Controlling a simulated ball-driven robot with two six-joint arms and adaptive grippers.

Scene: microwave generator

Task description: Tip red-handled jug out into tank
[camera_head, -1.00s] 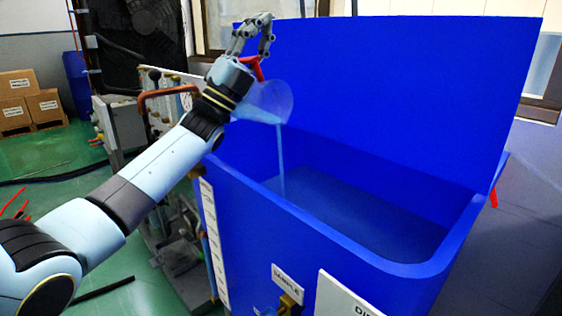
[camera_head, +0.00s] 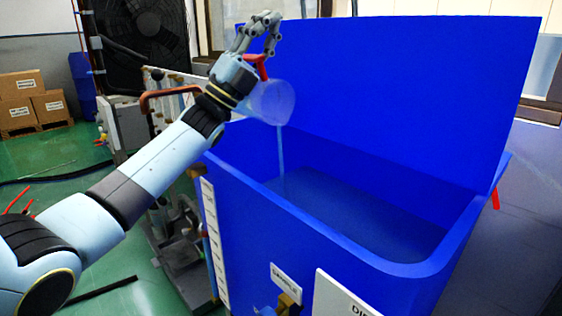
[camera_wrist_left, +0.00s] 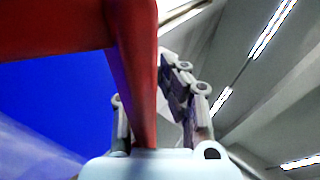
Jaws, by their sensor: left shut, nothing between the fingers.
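The clear jug (camera_head: 273,102) is tilted far over above the blue tank (camera_head: 245,215), beside my left wrist. A thin pale stream (camera_head: 281,150) falls from its lip into the tank, where dark liquid (camera_head: 350,210) shows. My left gripper (camera_head: 262,28) is shut, up at the jug's red handle (camera_head: 262,68). In the left wrist view the red handle (camera_wrist_left: 135,85) runs down close by the grey fingers (camera_wrist_left: 183,95); the exact contact is hard to see. My right gripper is out of view.
The tank's tall blue lid (camera_head: 400,95) stands open behind the jug. Cartons (camera_head: 20,100) sit far left. The tank's front carries a sample sign (camera_head: 285,282).

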